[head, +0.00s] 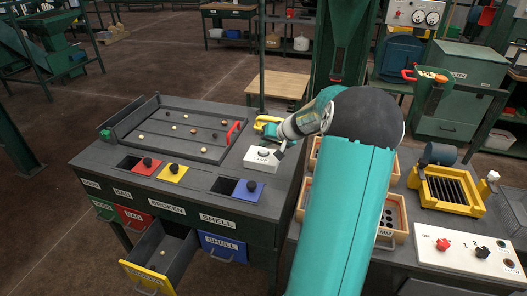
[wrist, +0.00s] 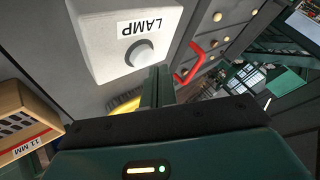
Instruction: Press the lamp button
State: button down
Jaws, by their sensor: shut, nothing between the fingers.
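The lamp box (head: 262,160) is a white block on the dark sorting bench, right of the tray. In the wrist view the lamp box (wrist: 105,50) is close and bears the label LAMP. Its round grey button (wrist: 139,53) shows plainly beside the label. My gripper (head: 282,148) is at the right of the box in the head view. In the wrist view my gripper (wrist: 158,82) is shut and empty, its fingertips just beside the button. I cannot tell whether they touch the box.
A tray (head: 150,153) with several small balls and a red handle (head: 233,131) lies left of the box. Lidded blue (head: 225,186), yellow (head: 173,173) and red hatches line the bench front. A yellow drawer (head: 150,278) stands open below. A wooden crate (head: 393,232) is at right.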

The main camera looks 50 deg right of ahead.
aim_at(266, 152)
jog(key=shift+f, duration=0.1)
dwell(0.3)
jog(key=shift+f, duration=0.35)
jog(key=shift+f, duration=0.5)
dwell(0.8)
jog(key=shift+r, duration=0.9)
jog(key=shift+r, duration=2.55)
